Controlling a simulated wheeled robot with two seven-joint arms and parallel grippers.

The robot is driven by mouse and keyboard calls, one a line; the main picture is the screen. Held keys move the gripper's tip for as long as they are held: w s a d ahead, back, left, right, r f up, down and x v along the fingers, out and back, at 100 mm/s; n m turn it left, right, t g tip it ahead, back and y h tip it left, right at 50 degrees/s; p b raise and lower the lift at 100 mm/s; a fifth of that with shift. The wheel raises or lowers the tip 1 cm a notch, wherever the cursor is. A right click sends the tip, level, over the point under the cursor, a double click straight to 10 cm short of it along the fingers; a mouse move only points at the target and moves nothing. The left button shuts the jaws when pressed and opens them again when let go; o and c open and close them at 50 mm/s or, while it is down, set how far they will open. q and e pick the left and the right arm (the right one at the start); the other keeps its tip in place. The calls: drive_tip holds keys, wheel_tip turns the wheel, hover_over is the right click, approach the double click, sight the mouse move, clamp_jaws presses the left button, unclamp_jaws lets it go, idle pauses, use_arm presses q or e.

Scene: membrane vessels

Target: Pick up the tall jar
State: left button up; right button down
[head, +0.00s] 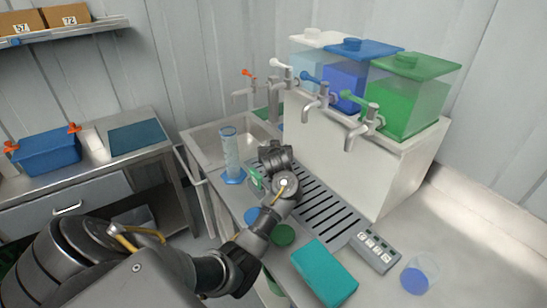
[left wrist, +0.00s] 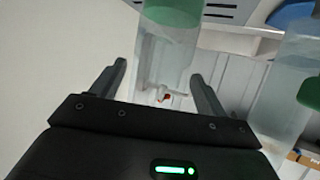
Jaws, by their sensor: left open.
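My left gripper (left wrist: 160,88) is open in the left wrist view, its two fingers on either side of a clear vessel with a green end (left wrist: 172,50). I cannot tell whether the fingers touch it. In the head view my left gripper (head: 270,165) is over the counter, and only a green edge (head: 256,180) of that vessel shows beside it; the rest is hidden. A tall clear jar with a blue base (head: 231,157) stands upright just left of the gripper. Another clear vessel (left wrist: 283,85) is at the right of the left wrist view. My right gripper is not in view.
A white stand (head: 345,150) with taps and blue and green tanks rises behind a slotted drain grate (head: 320,205). A teal box (head: 325,273), a control panel (head: 376,250) and a clear blue-ended cup (head: 419,274) are in front. A sink (head: 205,143) lies behind the tall jar.

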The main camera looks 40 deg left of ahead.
use_arm(q)
drive_tip(key=shift+r, duration=0.1)
drive_tip(key=shift+w+a, duration=0.25)
drive_tip(key=shift+a, duration=0.05)
drive_tip(key=x, duration=0.4)
drive_tip(key=shift+w+a, duration=0.2)
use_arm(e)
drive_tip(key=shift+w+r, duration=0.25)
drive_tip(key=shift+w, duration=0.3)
use_arm(q)
drive_tip(key=shift+s+d, duration=0.1)
drive_tip(key=c, duration=1.2)
drive_tip(key=shift+c, duration=0.2)
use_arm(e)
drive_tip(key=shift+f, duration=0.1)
